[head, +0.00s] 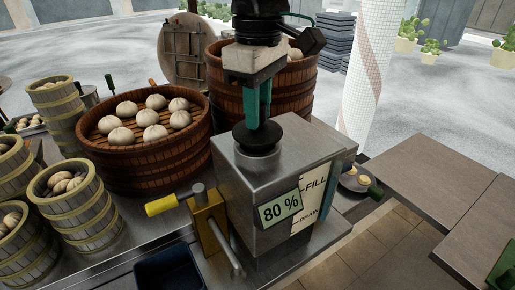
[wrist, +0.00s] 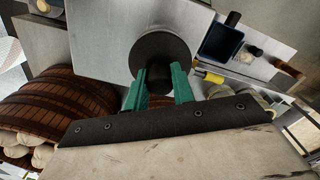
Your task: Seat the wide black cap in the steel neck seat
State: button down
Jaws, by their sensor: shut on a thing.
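The wide black cap (head: 258,138) is a round dark disc at the top of the steel box (head: 240,175). It sits over a short steel neck (head: 259,152), whose seat is hidden beneath it. My gripper (head: 258,112) points down from above with its green fingers shut on the cap's upper part. In the wrist view the cap (wrist: 160,55) shows as a dark disc at the tips of my gripper (wrist: 160,80), over the grey box top (wrist: 100,40). The cap looks about level; whether it is fully seated I cannot tell.
A large wooden steamer of buns (head: 150,165) stands left, another steamer (head: 290,95) behind my gripper. Small baskets (head: 85,215) crowd the far left. A dark blue tray (head: 168,272) lies in front.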

jog(key=shift+f, duration=1)
dwell(0.7)
jog(key=c, duration=1.1)
grip_release()
jog(key=shift+r, duration=3.9)
